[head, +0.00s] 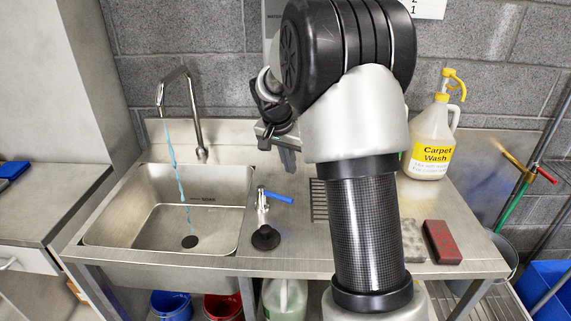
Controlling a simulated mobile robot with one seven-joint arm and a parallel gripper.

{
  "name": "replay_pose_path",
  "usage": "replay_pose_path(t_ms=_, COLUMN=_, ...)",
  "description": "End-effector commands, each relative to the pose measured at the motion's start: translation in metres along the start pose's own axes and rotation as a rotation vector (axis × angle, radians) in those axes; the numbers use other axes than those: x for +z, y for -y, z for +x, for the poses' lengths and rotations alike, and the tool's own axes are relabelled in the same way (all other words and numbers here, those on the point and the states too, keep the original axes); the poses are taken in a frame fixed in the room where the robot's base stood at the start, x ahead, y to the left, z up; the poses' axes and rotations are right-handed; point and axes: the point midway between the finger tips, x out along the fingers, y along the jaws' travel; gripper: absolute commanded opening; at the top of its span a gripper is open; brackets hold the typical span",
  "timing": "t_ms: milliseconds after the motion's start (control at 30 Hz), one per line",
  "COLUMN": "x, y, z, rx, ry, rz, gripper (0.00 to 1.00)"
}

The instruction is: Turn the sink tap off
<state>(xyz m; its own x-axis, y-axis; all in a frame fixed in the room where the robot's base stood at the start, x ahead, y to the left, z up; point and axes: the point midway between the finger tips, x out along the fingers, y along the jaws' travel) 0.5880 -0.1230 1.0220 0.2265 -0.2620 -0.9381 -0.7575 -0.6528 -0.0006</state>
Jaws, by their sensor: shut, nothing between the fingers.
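The metal sink tap (191,100) has a bent spout over the left part of the steel sink (110,205). A bluish stream of water (178,175) falls from the spout toward the drain. A small metal fitting with a blue lever (279,198) stands on the counter just right of the basin. The lever points to the right. My gripper (276,147) is shut and empty, behind and above the lever, apart from it and right of the spout. My arm hides part of the gripper and the wall behind.
A black plug (265,238) sits in front of the lever. A Carpet Wash bottle (428,145), a red block (441,242) and a grey block (412,240) are right of my arm. Blue and red buckets (222,307) stand below. The air above the basin is mostly clear.

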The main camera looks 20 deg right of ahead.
Motion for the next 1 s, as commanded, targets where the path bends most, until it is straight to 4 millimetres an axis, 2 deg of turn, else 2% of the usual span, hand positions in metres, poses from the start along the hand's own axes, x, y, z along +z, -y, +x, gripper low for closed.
replay_pose_path(t_ms=33, x=0.001, y=-0.001, z=0.015, rx=0.003, ry=0.004, rz=0.001, gripper=0.00)
replay_pose_path(t_ms=300, x=0.001, y=-0.001, z=0.071, rx=0.002, ry=0.003, rz=-0.001, gripper=0.00)
replay_pose_path(t_ms=433, x=0.023, y=0.000, z=0.061, rx=-0.001, ry=0.000, rz=-0.004, gripper=0.00)
replay_pose_path(t_ms=600, x=0.037, y=0.000, z=0.059, rx=-0.001, ry=0.000, rz=-0.002, gripper=0.00)
replay_pose_path(t_ms=1000, x=0.040, y=0.000, z=0.058, rx=-0.001, ry=0.000, rz=-0.001, gripper=0.00)
